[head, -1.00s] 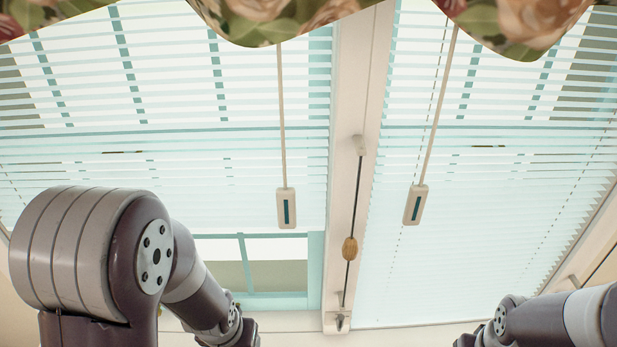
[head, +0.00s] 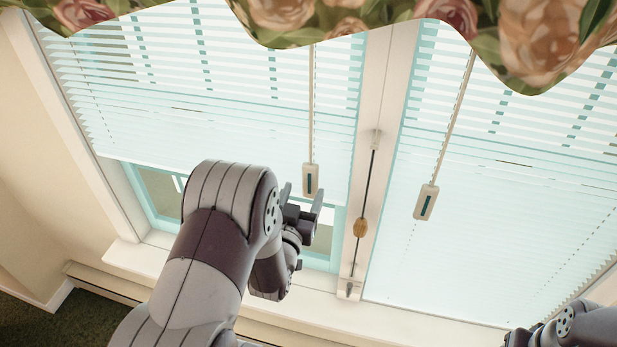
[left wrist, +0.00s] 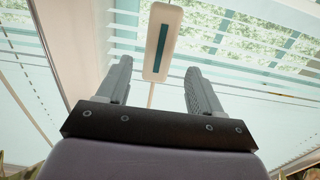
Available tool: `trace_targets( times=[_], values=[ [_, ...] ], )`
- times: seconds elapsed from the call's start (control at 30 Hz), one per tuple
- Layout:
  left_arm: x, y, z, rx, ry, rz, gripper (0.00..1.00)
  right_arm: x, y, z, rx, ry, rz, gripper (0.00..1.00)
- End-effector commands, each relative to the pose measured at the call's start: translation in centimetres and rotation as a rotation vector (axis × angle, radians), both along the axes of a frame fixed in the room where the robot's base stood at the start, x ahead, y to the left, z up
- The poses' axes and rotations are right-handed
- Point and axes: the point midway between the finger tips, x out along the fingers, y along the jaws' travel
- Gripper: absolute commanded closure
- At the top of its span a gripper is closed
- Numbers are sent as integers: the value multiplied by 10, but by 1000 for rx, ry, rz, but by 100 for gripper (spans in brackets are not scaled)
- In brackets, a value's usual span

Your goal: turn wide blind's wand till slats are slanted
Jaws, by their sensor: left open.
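Two white slatted blinds hang side by side, the left blind (head: 220,85) and the right blind (head: 500,220); I cannot tell for certain which is wider. Gaps show between their upper slats. The left wand hangs with its pale, dark-striped handle (head: 310,180) above my left gripper (head: 302,190). In the left wrist view the handle (left wrist: 162,42) lies in line with the gap between the open fingers (left wrist: 158,66), mostly beyond their tips; no contact shows. The right wand's handle (head: 426,203) hangs free.
A white post (head: 372,150) between the blinds carries a cord with a wooden knob (head: 360,228). A floral valance (head: 400,18) hangs across the top. The window sill (head: 315,308) runs below. The left blind ends higher, baring window frame.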

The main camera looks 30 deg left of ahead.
Motion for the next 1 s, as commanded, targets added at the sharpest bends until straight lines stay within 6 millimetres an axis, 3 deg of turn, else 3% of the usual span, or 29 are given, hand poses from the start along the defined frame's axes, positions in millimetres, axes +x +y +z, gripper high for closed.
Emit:
trace_targets(
  times=[0.2,0.57,0.6,0.77,1.0],
  values=[
    [36,8,2,0,1,0,34,0,0,13,0,0,0,41],
    [45,11,0,0,2,0,34,0,0,14,0,0,0,41],
    [45,11,0,0,2,0,37,0,0,14,0,0,0,41],
    [45,10,0,1,2,-1,89,0,0,14,0,0,0,41],
    [45,10,-1,-1,3,6,90,0,0,13,0,0,0,41]
  ],
)
